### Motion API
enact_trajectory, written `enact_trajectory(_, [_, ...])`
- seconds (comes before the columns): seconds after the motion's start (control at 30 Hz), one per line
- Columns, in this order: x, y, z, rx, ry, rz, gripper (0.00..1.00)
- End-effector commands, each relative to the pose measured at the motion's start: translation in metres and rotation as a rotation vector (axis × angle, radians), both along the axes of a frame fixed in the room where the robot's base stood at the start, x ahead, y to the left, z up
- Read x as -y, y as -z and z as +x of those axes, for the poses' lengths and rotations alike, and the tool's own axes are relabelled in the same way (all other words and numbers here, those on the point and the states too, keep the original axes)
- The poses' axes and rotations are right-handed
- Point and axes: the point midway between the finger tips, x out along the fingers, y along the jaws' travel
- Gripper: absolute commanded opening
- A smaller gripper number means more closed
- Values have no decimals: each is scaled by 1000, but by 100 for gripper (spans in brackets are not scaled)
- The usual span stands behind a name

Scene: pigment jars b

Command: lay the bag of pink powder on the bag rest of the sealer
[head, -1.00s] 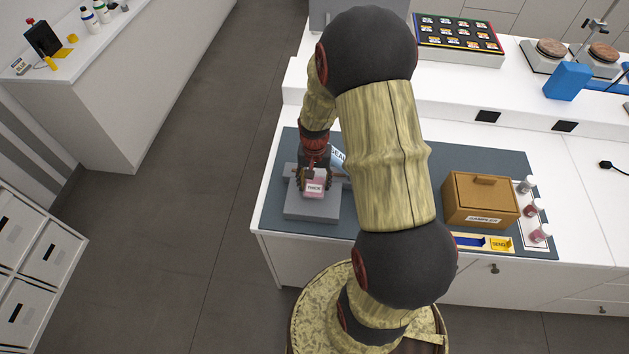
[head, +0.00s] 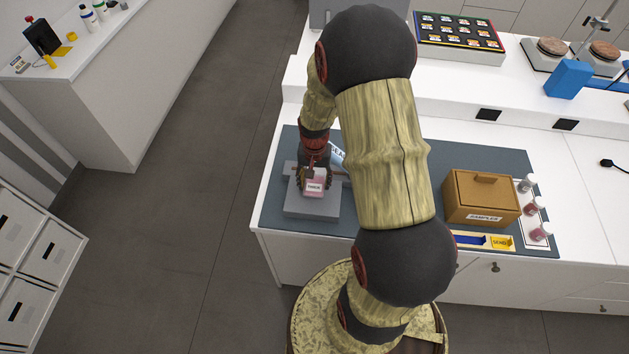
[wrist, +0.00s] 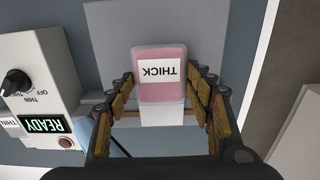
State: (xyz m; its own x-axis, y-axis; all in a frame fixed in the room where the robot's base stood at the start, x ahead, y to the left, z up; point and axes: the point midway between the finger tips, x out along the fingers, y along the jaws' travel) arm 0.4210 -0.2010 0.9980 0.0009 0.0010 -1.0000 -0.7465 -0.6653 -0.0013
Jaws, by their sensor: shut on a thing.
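The bag of pink powder (wrist: 162,88) has a white label reading THICK and sits between my fingers in the wrist view. It also shows in the head view (head: 314,188). My gripper (head: 313,178), also in the wrist view (wrist: 168,95), is shut on the bag. The bag is over the sealer's grey bag rest (head: 312,212), which extends behind it in the wrist view (wrist: 110,35). I cannot tell whether the bag touches the rest. The sealer's control box (wrist: 38,85) has a dial and a green READY display. My arm hides part of the sealer in the head view.
A yellow-and-blue tray (head: 485,241) lies in front of the box. A blue block (head: 568,79) stands on the raised shelf behind.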

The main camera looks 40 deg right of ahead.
Motion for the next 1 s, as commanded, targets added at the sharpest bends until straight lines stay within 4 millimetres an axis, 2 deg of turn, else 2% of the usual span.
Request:
enact_trajectory(0.43, [0,9,0,0,0,0,27])
enact_trajectory(0.47, [0,8,0,0,0,0,53])
enact_trajectory(0.8, [0,8,0,0,0,0,73])
enact_trajectory(1.0, [0,8,0,0,0,0,74])
